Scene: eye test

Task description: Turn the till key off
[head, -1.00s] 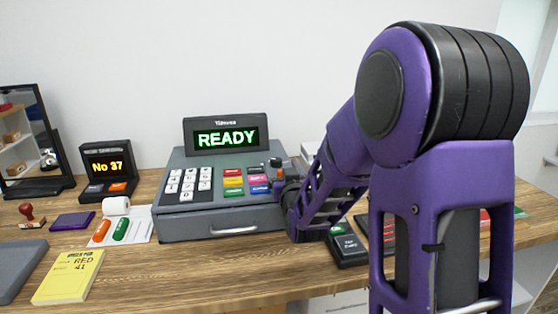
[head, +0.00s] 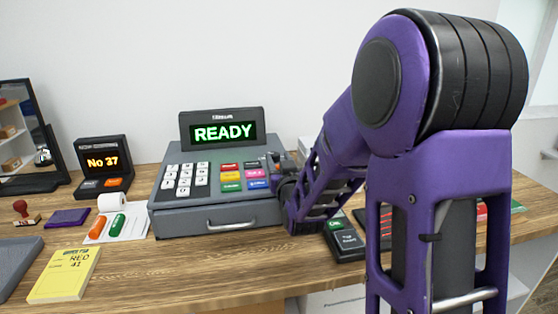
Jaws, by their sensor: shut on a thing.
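The grey till (head: 170,210) stands on the wooden counter, and its raised display (head: 223,132) reads READY in green. It has white number keys on the left and coloured keys in the middle. The till key (head: 281,156) is at the right of the coloured keys, small and partly hidden. My gripper (head: 274,169) is at the till's right side, shut on the till key. Its fingers are small and partly covered by my wrist, so the key's exact angle cannot be told.
A card terminal (head: 344,240) lies right of the till, close under my arm. Left are a No 37 display (head: 102,162), a paper roll (head: 111,201), a purple pad (head: 68,218), a stamp (head: 22,210) and a yellow book (head: 62,275). The counter's front middle is clear.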

